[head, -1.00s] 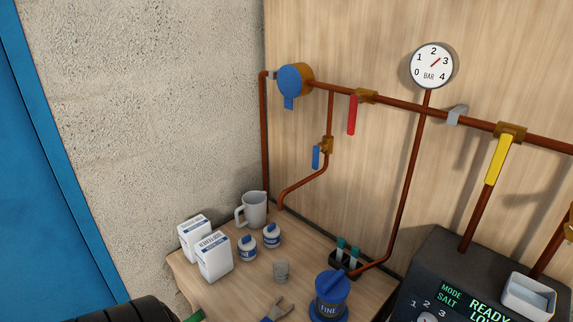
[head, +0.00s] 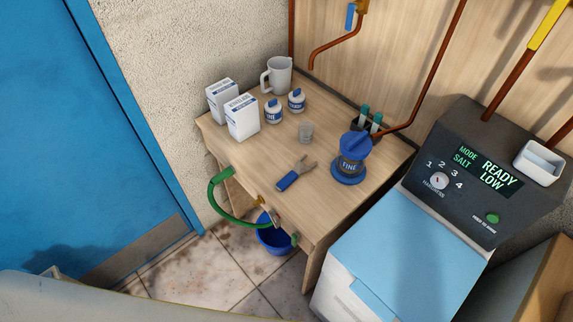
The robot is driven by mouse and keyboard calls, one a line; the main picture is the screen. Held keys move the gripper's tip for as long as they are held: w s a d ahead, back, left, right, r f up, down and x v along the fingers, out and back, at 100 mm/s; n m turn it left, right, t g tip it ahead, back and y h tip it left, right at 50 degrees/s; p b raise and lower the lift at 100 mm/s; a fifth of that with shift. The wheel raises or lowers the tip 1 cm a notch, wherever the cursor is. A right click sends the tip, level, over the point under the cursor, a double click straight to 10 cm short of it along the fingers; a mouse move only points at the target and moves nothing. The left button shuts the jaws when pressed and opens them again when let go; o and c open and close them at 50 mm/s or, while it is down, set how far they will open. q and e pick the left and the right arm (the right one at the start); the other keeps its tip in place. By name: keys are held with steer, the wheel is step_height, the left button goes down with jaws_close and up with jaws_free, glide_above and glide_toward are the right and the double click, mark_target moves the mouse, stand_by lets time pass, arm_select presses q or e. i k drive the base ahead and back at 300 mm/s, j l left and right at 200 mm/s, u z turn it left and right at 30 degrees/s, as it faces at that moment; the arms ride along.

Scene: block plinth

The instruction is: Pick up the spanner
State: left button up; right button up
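The spanner (head: 289,179) lies flat on the wooden bench top (head: 240,149), near its front edge. It has a blue handle pointing to the lower left and a grey metal jaw at the upper right. Nothing covers it. Neither of my grippers shows in the head view.
Two white cartons (head: 242,118), two small white tubs (head: 274,111) and a jug (head: 277,76) stand at the back left. A green hose (head: 219,206) hangs at the front over a blue bucket (head: 274,238). A softener machine (head: 400,245) stands at right.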

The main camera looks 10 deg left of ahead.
mark_target(288, 180)
steer(key=u, duration=0.1)
steer(key=z, duration=0.4)
steer(key=i+j+z, duration=0.1)
steer(key=j+z, duration=0.25)
steer(key=i+j+z, duration=0.1)
steer(key=j+z, duration=0.55)
steer(key=j, duration=0.15)
